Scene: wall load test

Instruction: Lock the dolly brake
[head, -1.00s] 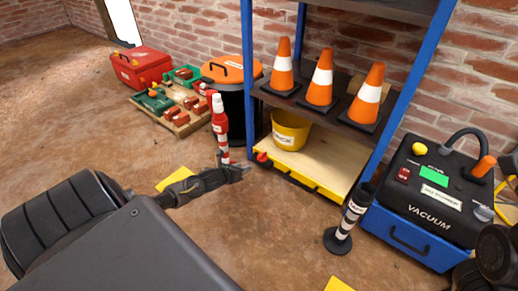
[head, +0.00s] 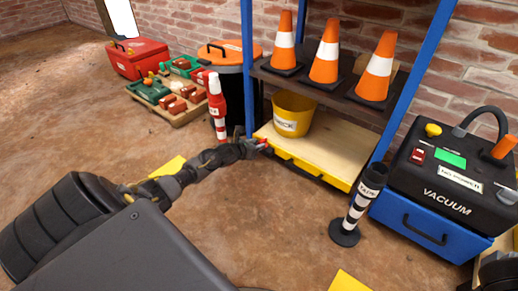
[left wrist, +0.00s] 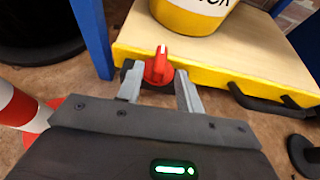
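The dolly (head: 330,157) is a low platform with a pale wooden top and a yellow edge, standing inside the blue rack. Its red brake knob (left wrist: 158,68) sits on the front edge near the left corner, with its ridge pointing roughly upright in the left wrist view. My left gripper (head: 258,147) is at that corner. In the left wrist view its two grey fingers (left wrist: 160,80) are apart, one on each side of the red knob; I cannot tell whether they touch it. In the head view the gripper mostly hides the knob. My right gripper is not in view.
A yellow bucket (head: 293,114) stands on the dolly. A blue rack post (left wrist: 92,35) and a red-white post (head: 217,108) are close left of the gripper. A black-white post (head: 357,205) and a vacuum (head: 450,170) stand right.

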